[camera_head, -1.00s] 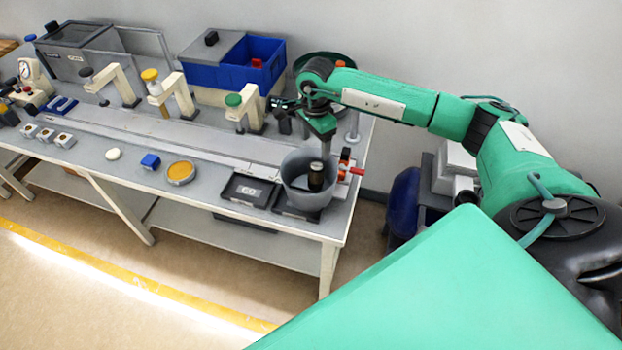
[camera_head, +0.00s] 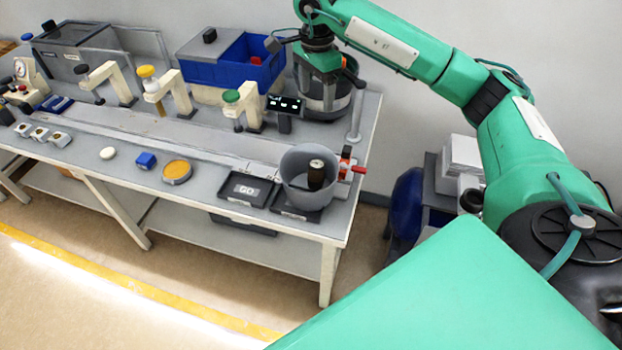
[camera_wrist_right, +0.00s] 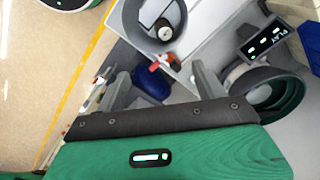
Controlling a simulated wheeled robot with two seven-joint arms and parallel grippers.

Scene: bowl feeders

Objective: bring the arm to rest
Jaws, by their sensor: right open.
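My right arm reaches in from the right, and its green right gripper (camera_head: 325,80) hangs high at the back right of the bench, in front of a round bowl. In the right wrist view, the two grey fingers of the right gripper (camera_wrist_right: 160,82) stand wide apart with nothing between them. A grey bowl (camera_head: 296,184) stands at the bench's front right corner, clear of the gripper. A dark cylinder (camera_head: 316,174) stands inside it, and it also shows in the right wrist view (camera_wrist_right: 164,30). My left gripper is not in view.
A red-handled part (camera_head: 350,170) sits beside the grey bowl. A black tray (camera_head: 247,188) lies left of it. A blue bin (camera_head: 230,72) and several cream posts line the back. A small display (camera_head: 285,105) stands near the gripper. Floor lies clear in front.

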